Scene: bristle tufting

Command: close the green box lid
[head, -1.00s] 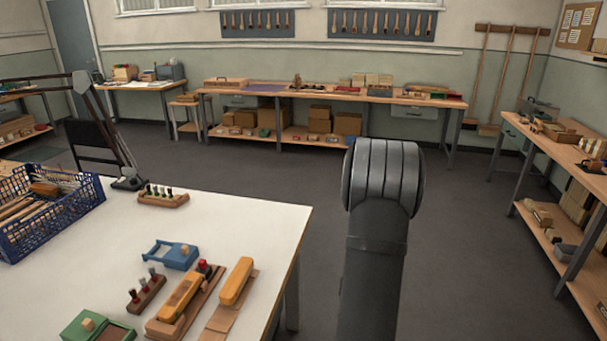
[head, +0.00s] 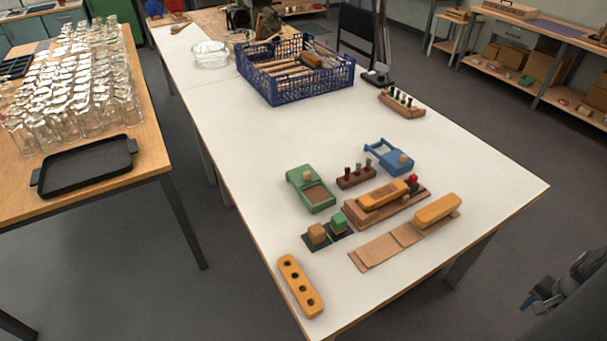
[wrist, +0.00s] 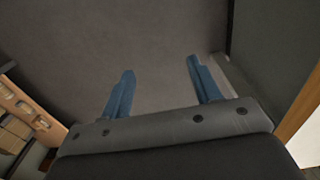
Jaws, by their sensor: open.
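The green box (head: 320,200) sits on the white table, left of the middle of the group of parts. Its green lid (head: 298,175), with a wooden knob (head: 308,175), covers only the far part. The brown inside shows at the near end, so the box is partly open. My gripper shows in the wrist view (wrist: 160,67) with two blue fingers spread apart and nothing between them, over grey floor. In the head view, part of my arm's end shows at the lower right edge, off the table and well apart from the box.
A blue box (head: 390,158), a dark red peg holder (head: 356,178), a wooden fixture with an orange block (head: 383,194), another orange block (head: 438,210) and an orange bar with holes (head: 299,286) surround the box. A blue basket (head: 290,85) stands behind. The table's right part is clear.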

